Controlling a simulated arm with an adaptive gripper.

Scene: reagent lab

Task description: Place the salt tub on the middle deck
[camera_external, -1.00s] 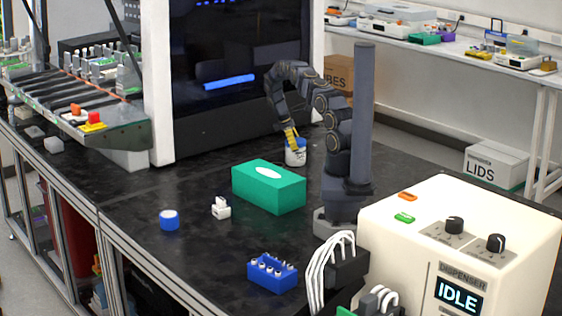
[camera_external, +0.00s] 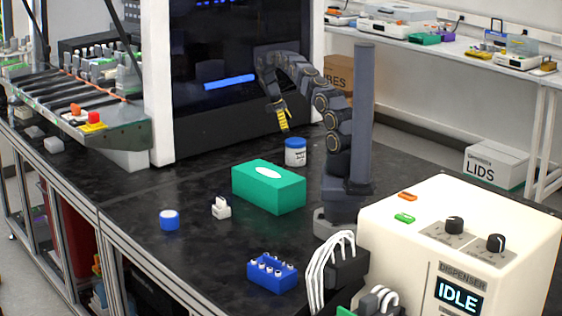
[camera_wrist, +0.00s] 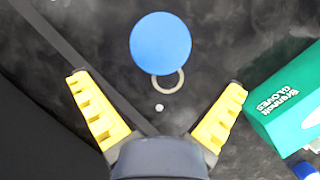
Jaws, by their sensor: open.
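The salt tub, which I take to be the white tub with a blue lid (camera_external: 295,152), stands upright on the black bench behind the green glove box. In the wrist view its round blue lid (camera_wrist: 160,42) lies ahead of my fingertips, with a pale ring at its lower edge. My gripper (camera_external: 284,126) is above and slightly left of the tub, apart from it. Its yellow fingers (camera_wrist: 160,103) are spread with nothing between them. I cannot tell which surface is the middle deck.
The green glove box (camera_external: 268,187) stands in front of the tub. The large instrument (camera_external: 238,117) is behind and left. A blue-topped round item (camera_external: 169,219), a small white item (camera_external: 221,208) and a blue rack (camera_external: 272,273) stand nearer. The dispenser (camera_external: 450,225) is right. Bare bench lies left of the box.

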